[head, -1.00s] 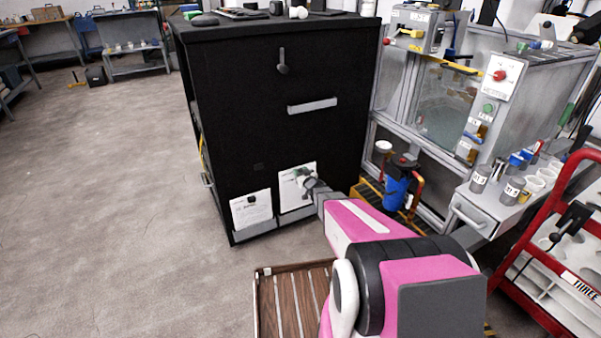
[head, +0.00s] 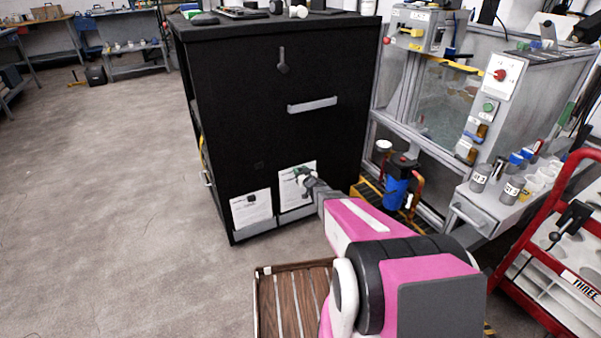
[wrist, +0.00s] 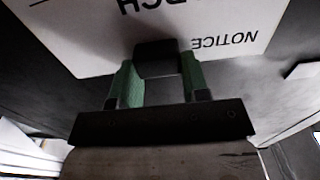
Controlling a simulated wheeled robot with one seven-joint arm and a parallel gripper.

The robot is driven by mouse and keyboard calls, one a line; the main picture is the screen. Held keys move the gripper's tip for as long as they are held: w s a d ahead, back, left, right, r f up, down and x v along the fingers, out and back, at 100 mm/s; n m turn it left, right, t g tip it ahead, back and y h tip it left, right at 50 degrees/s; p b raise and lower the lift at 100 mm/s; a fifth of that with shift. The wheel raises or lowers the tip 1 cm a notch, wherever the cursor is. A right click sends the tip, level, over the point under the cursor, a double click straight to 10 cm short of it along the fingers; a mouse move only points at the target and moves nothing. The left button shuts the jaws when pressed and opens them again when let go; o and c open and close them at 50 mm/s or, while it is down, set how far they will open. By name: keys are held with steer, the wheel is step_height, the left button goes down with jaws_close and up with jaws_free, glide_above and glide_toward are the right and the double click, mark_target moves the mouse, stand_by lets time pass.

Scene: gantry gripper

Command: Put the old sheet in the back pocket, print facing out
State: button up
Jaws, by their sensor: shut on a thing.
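A white sheet (head: 288,196) stands upright against the lower front of the black cabinet, its lower edge at a grey pocket (head: 296,214). My gripper (head: 300,172) is in front of this sheet. In the wrist view the sheet (wrist: 90,45) shows upside-down print, including "NOTICE" and "RCH", facing the camera. The green fingers of my gripper (wrist: 157,72) are shut on a black block (wrist: 156,58) lying over the sheet. I cannot tell whether the block is fixed to the sheet. A second white sheet (head: 251,212) with a black piece on it stands in a grey pocket (head: 257,229) to the left.
The black cabinet (head: 235,110) has a grey handle (head: 312,105) above the sheets. A blue canister (head: 397,190) and a machine stand to its right. A red cart (head: 535,225) is at far right, a slatted wooden surface (head: 290,300) in front. Floor at left is clear.

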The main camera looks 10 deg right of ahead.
step_height(320, 180, down, 8)
stand_by(3.5)
steer(key=o, duration=1.3)
steer(key=shift+s, duration=0.1)
steer(key=v, duration=1)
steer(key=shift+s+d, duration=0.15)
steer(key=shift+s, duration=0.15)
